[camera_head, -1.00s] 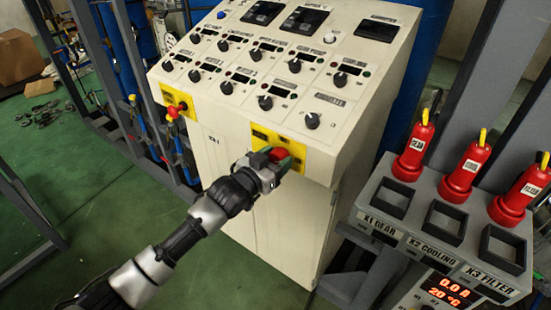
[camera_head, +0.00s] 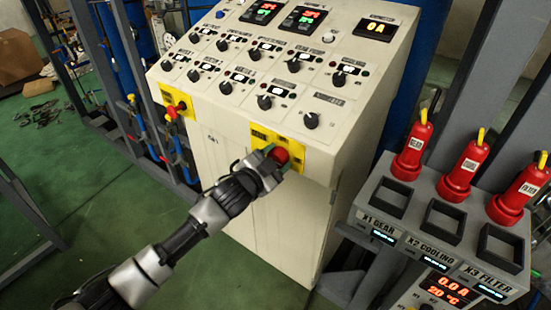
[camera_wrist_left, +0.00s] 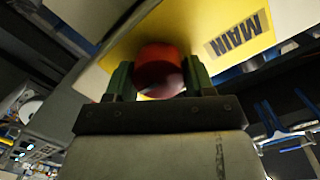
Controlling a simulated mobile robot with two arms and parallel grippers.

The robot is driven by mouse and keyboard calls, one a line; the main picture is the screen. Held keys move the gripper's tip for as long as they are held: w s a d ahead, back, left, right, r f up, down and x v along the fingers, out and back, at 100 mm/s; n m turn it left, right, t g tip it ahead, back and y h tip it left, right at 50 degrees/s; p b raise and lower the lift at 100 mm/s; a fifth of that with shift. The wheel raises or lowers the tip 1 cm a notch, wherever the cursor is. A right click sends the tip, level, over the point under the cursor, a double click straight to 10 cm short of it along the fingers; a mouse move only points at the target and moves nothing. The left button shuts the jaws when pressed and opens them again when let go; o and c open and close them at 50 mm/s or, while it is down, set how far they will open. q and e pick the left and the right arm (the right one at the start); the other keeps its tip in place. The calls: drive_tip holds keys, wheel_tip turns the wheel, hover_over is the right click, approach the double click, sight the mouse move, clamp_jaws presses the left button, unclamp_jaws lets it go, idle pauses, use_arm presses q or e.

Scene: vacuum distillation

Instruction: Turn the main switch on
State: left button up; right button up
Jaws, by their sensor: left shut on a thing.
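The main switch is a red round knob (camera_head: 279,156) on a yellow plate (camera_head: 318,158) at the front of the cream control cabinet. In the left wrist view, the red knob (camera_wrist_left: 160,70) sits between the two green-sided fingers, beside the label "MAIN" (camera_wrist_left: 238,36). My left gripper (camera_head: 275,158) is shut on the knob. The cabinet displays (camera_head: 303,19) are lit, with red and green digits, and the ammeter (camera_head: 377,28) reads "0 A". My right gripper is not in view.
A grey rack (camera_head: 425,185) with red plug-like handles (camera_head: 412,150) and small lit displays stands at the right. Blue pipes and a grey frame (camera_head: 100,120) stand at the left. The green floor (camera_head: 110,240) is open in front of the frame.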

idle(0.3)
use_arm(q)
drive_tip(key=o, duration=0.9)
drive_tip(key=shift+b+v, duration=1.25)
drive_tip(key=shift+v, duration=4.2)
drive_tip(key=shift+r, duration=0.1)
